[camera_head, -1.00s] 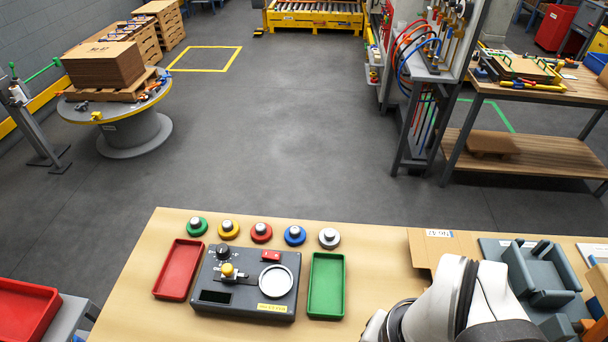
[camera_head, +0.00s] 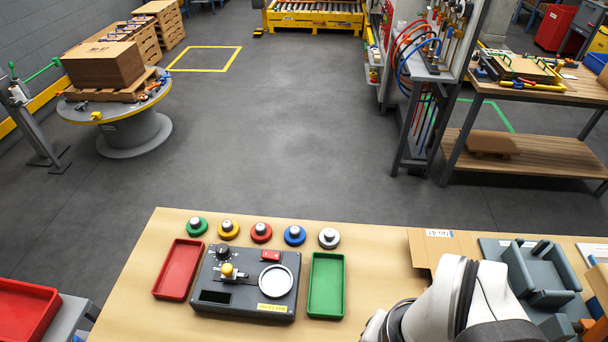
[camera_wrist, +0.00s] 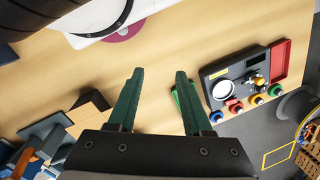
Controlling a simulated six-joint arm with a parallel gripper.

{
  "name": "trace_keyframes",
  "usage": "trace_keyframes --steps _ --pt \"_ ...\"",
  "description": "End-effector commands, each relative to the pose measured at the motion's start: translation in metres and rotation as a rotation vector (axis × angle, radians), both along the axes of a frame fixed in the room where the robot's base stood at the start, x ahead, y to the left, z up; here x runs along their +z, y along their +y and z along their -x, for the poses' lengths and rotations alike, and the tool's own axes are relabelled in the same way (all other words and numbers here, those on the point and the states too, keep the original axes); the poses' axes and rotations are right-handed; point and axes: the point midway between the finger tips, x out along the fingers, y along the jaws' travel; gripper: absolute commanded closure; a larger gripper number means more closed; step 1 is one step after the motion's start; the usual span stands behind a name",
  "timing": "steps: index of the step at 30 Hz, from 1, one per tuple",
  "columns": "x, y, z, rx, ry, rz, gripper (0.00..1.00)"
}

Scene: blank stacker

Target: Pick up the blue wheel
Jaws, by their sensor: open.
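The blue wheel (camera_head: 294,236) stands in the row of wheels along the far edge of the table, between the red wheel (camera_head: 261,233) and the silver-grey wheel (camera_head: 329,238). It is a flat blue disc with a pale knob on top. In the wrist view, my gripper (camera_wrist: 158,72) is open and empty, its two dark green fingers apart over bare table. The wheel row shows small at the right of that view, away from the fingers. In the head view my arm stands at the lower right and my gripper does not show.
A dark control box (camera_head: 247,284) sits between a red tray (camera_head: 178,269) and a green tray (camera_head: 326,286), just in front of the wheels. Green (camera_head: 197,226) and yellow (camera_head: 228,229) wheels stand further left. A cardboard piece (camera_head: 432,243) and grey fixture (camera_head: 541,272) lie right.

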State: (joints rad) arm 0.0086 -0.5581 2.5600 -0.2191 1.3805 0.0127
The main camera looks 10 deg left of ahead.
Motion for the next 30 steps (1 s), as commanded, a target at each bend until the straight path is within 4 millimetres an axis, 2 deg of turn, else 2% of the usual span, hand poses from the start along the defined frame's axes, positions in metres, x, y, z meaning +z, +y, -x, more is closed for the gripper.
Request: trace_keyframes --steps 1,4,12,14,17,19,21,24,27,30 --pt "0.000 0.000 0.000 0.000 0.000 0.000 0.46" --pt "0.000 0.000 0.000 0.000 0.000 0.000 0.28" --pt "0.001 0.000 -0.001 -0.004 0.001 0.000 0.28" --pt "0.006 0.001 -0.013 -0.047 0.008 0.003 0.28" --pt "0.026 0.008 -0.072 -0.264 0.036 0.018 0.28" --pt "0.033 0.022 -0.136 -0.501 0.064 0.029 0.28" --pt "0.029 0.042 -0.199 -0.749 0.086 0.038 0.28" --pt "0.006 0.075 -0.273 -1.065 0.112 0.040 0.28" --pt "-0.021 0.102 -0.319 -1.297 0.132 0.032 0.28" --pt "-0.038 0.118 -0.341 -1.427 0.143 0.024 0.28"
